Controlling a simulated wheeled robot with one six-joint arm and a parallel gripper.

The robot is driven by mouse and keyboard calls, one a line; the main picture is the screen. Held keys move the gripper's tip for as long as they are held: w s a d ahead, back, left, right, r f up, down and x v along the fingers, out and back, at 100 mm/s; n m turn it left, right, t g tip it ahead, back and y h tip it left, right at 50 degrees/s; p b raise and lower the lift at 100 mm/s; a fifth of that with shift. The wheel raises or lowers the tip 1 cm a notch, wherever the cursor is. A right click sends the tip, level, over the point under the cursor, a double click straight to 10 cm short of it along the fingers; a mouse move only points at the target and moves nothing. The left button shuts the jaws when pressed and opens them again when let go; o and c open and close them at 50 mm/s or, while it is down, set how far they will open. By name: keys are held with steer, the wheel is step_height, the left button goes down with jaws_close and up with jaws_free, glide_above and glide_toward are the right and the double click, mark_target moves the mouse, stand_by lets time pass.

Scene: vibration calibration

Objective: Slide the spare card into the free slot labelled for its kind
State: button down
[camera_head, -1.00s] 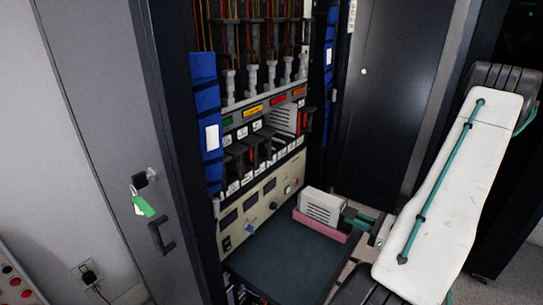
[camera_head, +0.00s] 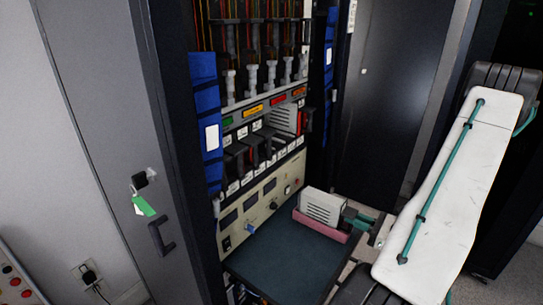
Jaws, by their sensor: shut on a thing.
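The spare card (camera_head: 322,207) looks like a pale grey block with vent slits. It stands upright at a pink holder (camera_head: 318,227) on the right of the dark shelf; I cannot tell whether it rests on it. My gripper (camera_head: 353,217), with teal parts, is at the card's right end and shut on it; the fingertips are partly hidden. The card rack (camera_head: 272,167) is in the open cabinet, left of and above the card. It has dark cards with small white labels below. Dark gaps show between them, but the label text is too small to read.
The dark shelf (camera_head: 280,262) is clear left of the holder. A beige control panel (camera_head: 262,205) with knobs is behind it. Blue padded strips (camera_head: 208,90) flank the opening. A grey door (camera_head: 110,130) with a green-tagged key stands left. My white arm link fills the right side.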

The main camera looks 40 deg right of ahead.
steer(key=shift+r, duration=2.85)
